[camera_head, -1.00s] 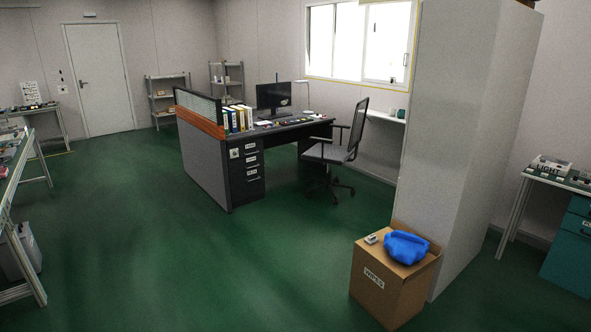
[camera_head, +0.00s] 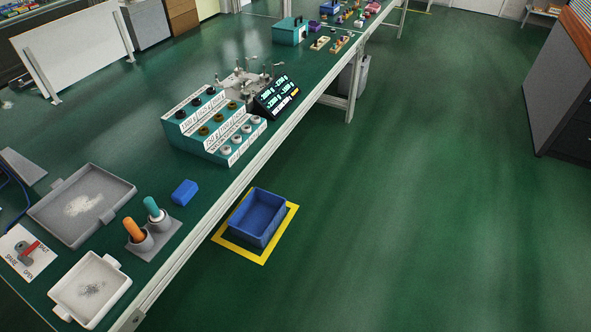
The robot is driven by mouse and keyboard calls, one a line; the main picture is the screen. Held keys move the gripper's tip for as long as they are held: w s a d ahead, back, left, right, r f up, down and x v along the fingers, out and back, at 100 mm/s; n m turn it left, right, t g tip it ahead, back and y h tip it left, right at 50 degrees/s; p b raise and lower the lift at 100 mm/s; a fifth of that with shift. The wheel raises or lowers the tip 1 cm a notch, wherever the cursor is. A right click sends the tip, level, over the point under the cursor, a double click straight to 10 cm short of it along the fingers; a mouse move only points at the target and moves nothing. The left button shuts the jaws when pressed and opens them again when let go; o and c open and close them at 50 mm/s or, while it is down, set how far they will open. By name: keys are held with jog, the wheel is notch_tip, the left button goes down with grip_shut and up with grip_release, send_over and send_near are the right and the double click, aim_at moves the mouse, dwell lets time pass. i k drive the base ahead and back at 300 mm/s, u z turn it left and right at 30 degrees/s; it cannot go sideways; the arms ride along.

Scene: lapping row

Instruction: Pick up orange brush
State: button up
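The orange brush (camera_head: 133,229) stands handle-up in a grey cup of a small holder (camera_head: 157,243) near the front edge of the green-topped bench. A teal brush (camera_head: 152,208) stands in the cup beside it, to the right and slightly behind. Only the handles show; the lower ends are hidden in the cups. My gripper is not in view.
A large grey tray (camera_head: 109,187) lies left of the brushes, a smaller pale tray (camera_head: 112,302) in front. A blue block (camera_head: 185,192) and a teal stepped rack (camera_head: 176,128) are farther back. A blue bin (camera_head: 284,219) sits on the floor; the aisle is clear.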

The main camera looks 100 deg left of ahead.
aim_at(131, 227)
jog(key=z, duration=2.45)
jog(key=k, duration=2)
jog(key=z, duration=0.45)
